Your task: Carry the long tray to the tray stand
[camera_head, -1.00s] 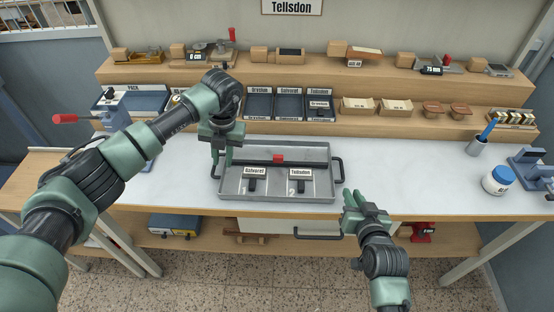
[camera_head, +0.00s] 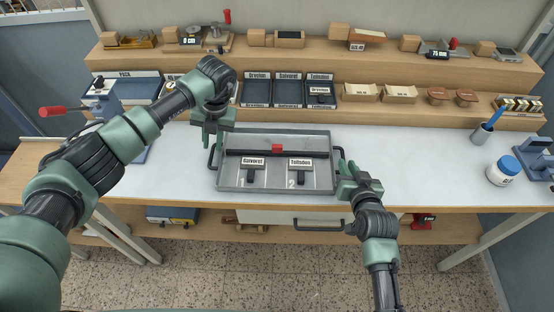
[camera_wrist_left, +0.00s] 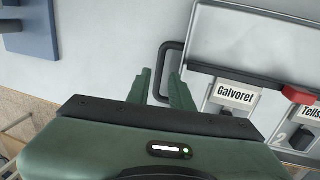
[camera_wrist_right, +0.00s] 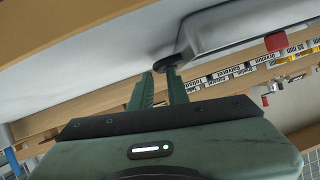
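The long tray (camera_head: 228,183) is grey, shallow and rectangular, and lies on the white worktop with a dark handle at each end. It holds a dark bar, a red block and two labelled stamps, Galvoret and Tellsdon. My left gripper (camera_head: 212,143) is at the left handle; in the left wrist view its fingers (camera_wrist_left: 163,82) stand apart on either side of the handle bar (camera_wrist_left: 158,62). My right gripper (camera_head: 346,168) is at the right handle; in the right wrist view its fingers (camera_wrist_right: 160,82) are apart, with the handle (camera_wrist_right: 168,60) near their tips. I cannot identify the tray stand.
Stepped wooden shelves (camera_head: 440,118) with labelled trays and blocks run behind the worktop. A red-handled press (camera_head: 98,100) stands at the left. A white jar with a blue lid (camera_head: 503,170) and a brush cup (camera_head: 481,134) stand at the right.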

